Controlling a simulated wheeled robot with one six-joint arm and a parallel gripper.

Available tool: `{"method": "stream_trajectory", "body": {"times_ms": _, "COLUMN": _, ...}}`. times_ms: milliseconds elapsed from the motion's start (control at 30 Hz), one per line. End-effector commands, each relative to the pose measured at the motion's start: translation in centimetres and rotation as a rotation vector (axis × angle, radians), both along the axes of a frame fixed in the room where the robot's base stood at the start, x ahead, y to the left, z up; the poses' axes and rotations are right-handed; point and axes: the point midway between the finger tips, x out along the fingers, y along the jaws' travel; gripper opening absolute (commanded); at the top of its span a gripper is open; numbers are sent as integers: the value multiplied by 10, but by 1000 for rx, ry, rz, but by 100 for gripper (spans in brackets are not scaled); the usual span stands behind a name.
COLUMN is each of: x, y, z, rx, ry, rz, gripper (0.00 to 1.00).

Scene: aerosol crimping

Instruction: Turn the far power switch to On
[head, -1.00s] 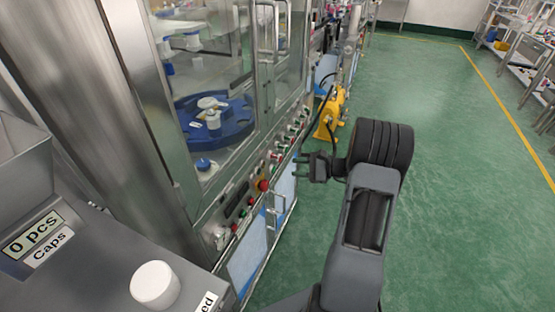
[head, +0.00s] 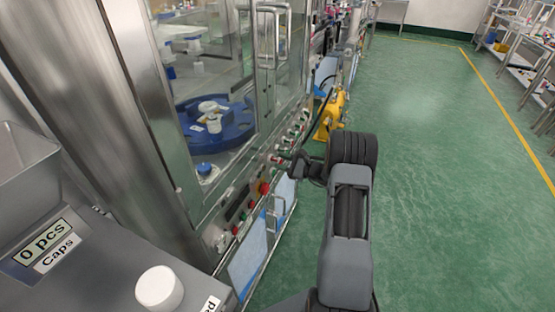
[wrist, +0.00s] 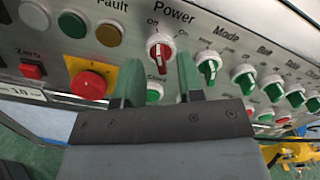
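The power switch (wrist: 160,48) is a red knob in a white ring under the label "Power" in the wrist view. Its handle stands near upright; its exact setting is hard to tell. My gripper (wrist: 160,68) is open, with one finger to the left of the knob and one to the right. The knob shows between and just beyond the fingertips, and I see no clear contact. In the head view my gripper (head: 293,160) is close to the machine's control panel, where the knob is too small to make out surely.
Right of the knob is a row of green switches, the nearest the Mode switch (wrist: 208,66). A green Start button (wrist: 154,91) sits below, and a red emergency button (wrist: 89,85) on yellow lies left. A yellow machine (head: 331,115) stands beyond. The green floor (head: 440,150) right is clear.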

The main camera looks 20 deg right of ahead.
Motion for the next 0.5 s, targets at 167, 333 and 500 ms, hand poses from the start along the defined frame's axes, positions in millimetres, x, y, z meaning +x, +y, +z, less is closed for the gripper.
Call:
{"method": "stream_trajectory", "body": {"times_ms": 167, "x": 12, "y": 11, "z": 1, "rx": 0, "ry": -1, "rz": 1, "gripper": 35}}
{"method": "stream_trajectory", "body": {"times_ms": 333, "x": 16, "y": 14, "z": 0, "rx": 0, "ry": 0, "rz": 0, "gripper": 35}}
{"method": "stream_trajectory", "body": {"times_ms": 500, "x": 16, "y": 14, "z": 0, "rx": 0, "ry": 0, "rz": -1, "gripper": 35}}
